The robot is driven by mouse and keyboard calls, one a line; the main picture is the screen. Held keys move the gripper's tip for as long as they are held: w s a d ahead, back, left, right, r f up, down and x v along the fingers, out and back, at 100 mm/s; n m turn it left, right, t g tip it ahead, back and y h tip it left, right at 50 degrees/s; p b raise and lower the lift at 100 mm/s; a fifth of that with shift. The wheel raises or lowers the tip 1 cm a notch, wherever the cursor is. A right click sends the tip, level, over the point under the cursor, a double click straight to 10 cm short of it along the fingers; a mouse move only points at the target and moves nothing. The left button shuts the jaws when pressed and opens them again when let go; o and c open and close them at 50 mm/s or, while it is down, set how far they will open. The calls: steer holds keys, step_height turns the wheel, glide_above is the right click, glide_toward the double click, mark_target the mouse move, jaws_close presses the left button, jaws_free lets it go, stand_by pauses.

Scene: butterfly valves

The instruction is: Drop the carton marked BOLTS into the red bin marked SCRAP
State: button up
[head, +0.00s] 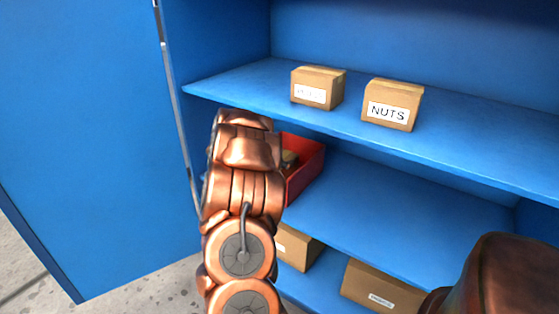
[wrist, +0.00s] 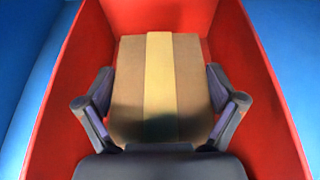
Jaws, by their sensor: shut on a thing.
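A red bin (head: 307,172) stands on the middle shelf of a blue cabinet, partly hidden behind my arm; its red wall fills both sides of the wrist view (wrist: 268,95). A brown cardboard carton (wrist: 128,62) with a lighter tape strip is inside the bin's walls in the wrist view. My gripper (wrist: 160,100) is shut on this carton, one finger on each side. No label shows on its visible face, so I cannot read its marking. I cannot tell whether it touches the bin's floor. No SCRAP marking is visible.
A carton marked NUTS (head: 391,107) and a carton with an unreadable label (head: 316,89) stand on the upper shelf (head: 240,88), above the bin. More cartons (head: 372,286) sit on the lowest shelf. The blue door (head: 80,130) stands open at left. The middle shelf (head: 400,208) is clear right of the bin.

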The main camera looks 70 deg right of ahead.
steer(key=shift+f+b, duration=0.35)
steer(key=shift+b, duration=0.25)
steer(key=o, duration=1.5)
steer(key=shift+c, duration=0.2)
steer(key=shift+r, duration=0.1)
steer(key=r+p, duration=0.1)
steer(key=p, duration=0.1)
steer(key=shift+r+p, duration=0.25)
steer(key=shift+p, duration=0.1)
steer(key=v, duration=1.2)
steer(key=shift+f, duration=0.25)
